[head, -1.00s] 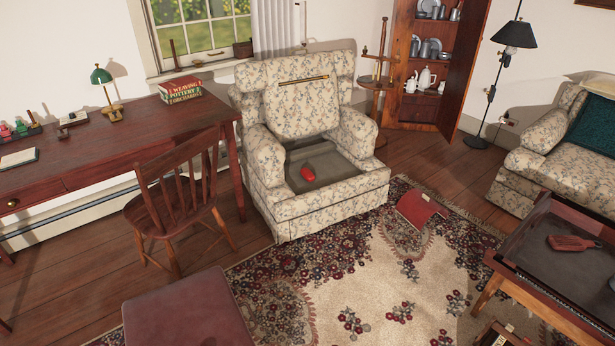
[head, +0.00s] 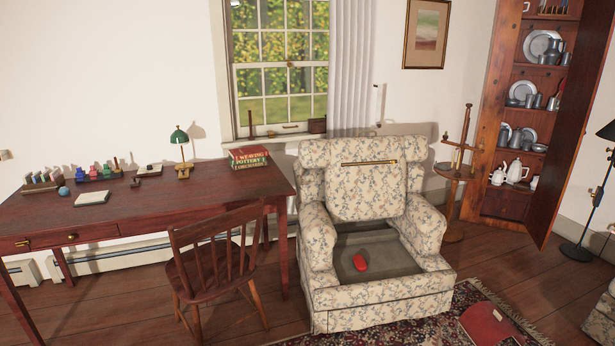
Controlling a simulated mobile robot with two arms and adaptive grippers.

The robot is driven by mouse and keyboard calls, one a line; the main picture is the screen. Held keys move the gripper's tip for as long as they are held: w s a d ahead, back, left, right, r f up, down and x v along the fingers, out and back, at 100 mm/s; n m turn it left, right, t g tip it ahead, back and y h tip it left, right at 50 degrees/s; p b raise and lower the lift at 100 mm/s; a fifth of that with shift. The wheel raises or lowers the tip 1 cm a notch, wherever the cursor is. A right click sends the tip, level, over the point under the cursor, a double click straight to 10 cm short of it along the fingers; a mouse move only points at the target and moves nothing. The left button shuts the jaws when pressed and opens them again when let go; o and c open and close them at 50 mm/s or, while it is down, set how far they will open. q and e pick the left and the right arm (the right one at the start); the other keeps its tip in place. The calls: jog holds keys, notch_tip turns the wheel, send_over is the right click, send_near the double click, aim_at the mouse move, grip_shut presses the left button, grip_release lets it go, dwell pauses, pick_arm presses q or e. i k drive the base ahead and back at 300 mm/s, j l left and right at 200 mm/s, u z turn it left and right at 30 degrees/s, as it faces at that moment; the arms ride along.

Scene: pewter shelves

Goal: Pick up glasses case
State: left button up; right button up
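A small red rounded object (head: 360,263), which looks like the glasses case, lies in the seat well of the floral armchair (head: 340,300). The chair's seat has no cushion on it, and a floral cushion (head: 365,195) leans against the backrest. Neither of my grippers shows in the head view.
A wooden chair (head: 215,255) stands in front of the desk (head: 130,205), left of the armchair. Bare floor shows at the right.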

aim_at(360, 263)
jog(key=i+l, duration=0.4)
jog(key=i+l+u, duration=0.15)
jog(key=i+l, duration=0.55)
jog(key=l, duration=0.2)
jog(key=i+l+u, duration=0.15)
jog(key=i+l, duration=0.55)
jog(key=l, duration=0.25)
jog(key=i+u, duration=0.05)
